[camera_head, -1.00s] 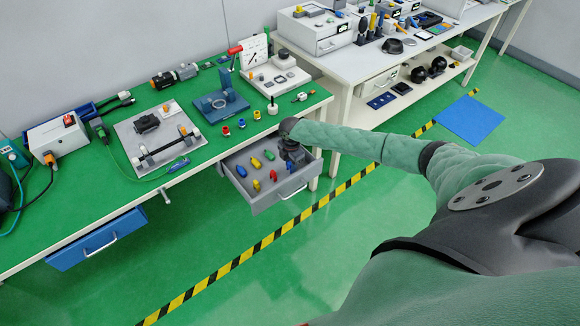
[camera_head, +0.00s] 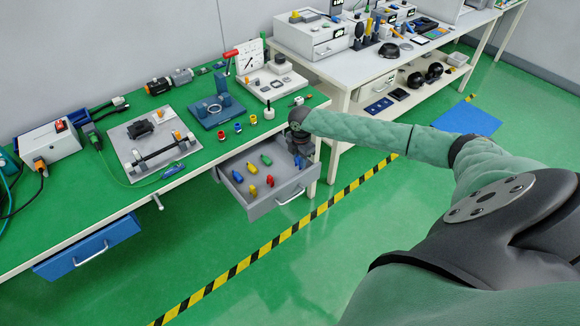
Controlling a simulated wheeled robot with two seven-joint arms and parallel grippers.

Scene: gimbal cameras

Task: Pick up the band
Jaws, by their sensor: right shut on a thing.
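My right arm reaches in from the right, and its gripper (camera_head: 299,160) is over the back right corner of the open grey drawer (camera_head: 263,210). The gripper points down and is small and dark in this view. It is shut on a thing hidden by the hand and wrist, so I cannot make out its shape. I cannot pick out the band with certainty anywhere in view. Small blue (camera_head: 238,177), yellow (camera_head: 252,168) and green (camera_head: 266,160) pieces lie in the drawer, left of the gripper and apart from it. My left gripper is not in view.
The green bench (camera_head: 75,215) holds a grey plate with a roller, a blue fixture (camera_head: 214,112) and small coloured parts near the drawer. A blue drawer (camera_head: 88,249) sticks out at left. A white table (camera_head: 400,58) stands behind. The floor in front is clear.

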